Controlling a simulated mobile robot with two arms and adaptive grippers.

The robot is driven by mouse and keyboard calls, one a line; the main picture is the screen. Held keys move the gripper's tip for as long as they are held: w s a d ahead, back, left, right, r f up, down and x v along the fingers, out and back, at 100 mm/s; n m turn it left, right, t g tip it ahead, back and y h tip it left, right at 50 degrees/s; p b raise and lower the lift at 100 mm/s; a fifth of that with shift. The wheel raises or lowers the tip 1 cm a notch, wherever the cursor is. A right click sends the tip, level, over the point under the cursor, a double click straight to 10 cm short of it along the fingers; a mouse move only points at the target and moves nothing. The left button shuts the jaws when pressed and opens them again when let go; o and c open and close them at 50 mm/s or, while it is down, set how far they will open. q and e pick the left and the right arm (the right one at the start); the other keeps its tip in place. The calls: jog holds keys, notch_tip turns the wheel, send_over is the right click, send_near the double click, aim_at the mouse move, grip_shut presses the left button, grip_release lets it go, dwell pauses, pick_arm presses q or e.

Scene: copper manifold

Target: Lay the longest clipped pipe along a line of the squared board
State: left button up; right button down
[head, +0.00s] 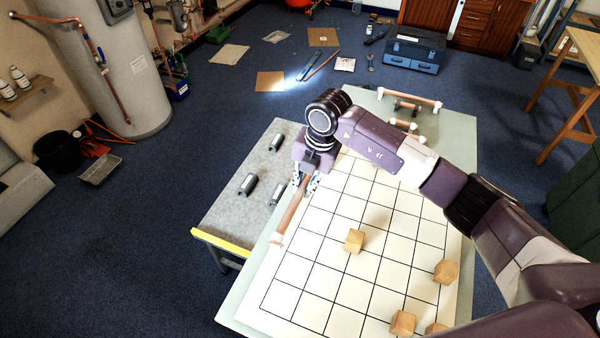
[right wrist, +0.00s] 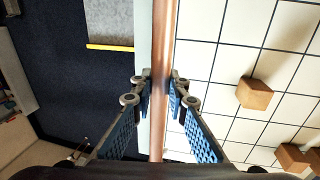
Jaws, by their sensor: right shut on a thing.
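A long copper pipe (head: 290,213) with a pale end cap slants along the left edge of the squared board (head: 310,270), which is cream with black lines. My right gripper (head: 307,184) is shut on this pipe from above. In the right wrist view the pipe (right wrist: 162,40) runs upright between the two fingers (right wrist: 161,85), beside the grid. I cannot tell whether it touches the table or board. Shorter clipped pipes, one of them the far pipe (head: 410,97), lie at the table's far end, partly behind my right arm. My left gripper is not in view.
Several wooden blocks stand on the board, including one near the middle (head: 354,241) and one at the right (head: 446,272). A grey side bench (head: 225,205) with grey metal cylinders (head: 249,185) and a yellow edge adjoins the left. The board's left-centre squares are clear.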

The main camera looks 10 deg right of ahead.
aim_at(301, 214)
jog(key=shift+s+f+b, duration=0.3)
jog(key=shift+s+f, duration=0.05)
jog(key=shift+f, duration=0.4)
jog(key=f+b, duration=0.2)
jog(key=f, duration=0.1)
jog(key=shift+w+f+b, duration=0.25)
jog(key=shift+f+b, duration=0.05)
jog(key=shift+b, duration=0.1)
jog(key=shift+f+b, duration=0.3)
jog(key=shift+f, duration=0.05)
notch_tip(301, 214, down, 2)
jog(key=shift+f+b, duration=0.2)
jog(key=shift+b, duration=0.65)
jog(key=shift+f, duration=0.35)
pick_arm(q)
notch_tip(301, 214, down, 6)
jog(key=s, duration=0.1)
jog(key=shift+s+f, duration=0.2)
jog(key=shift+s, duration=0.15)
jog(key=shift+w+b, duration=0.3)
pick_arm(e)
jog(key=shift+f, duration=0.1)
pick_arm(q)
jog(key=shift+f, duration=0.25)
pick_arm(e)
jog(key=shift+f, duration=0.3)
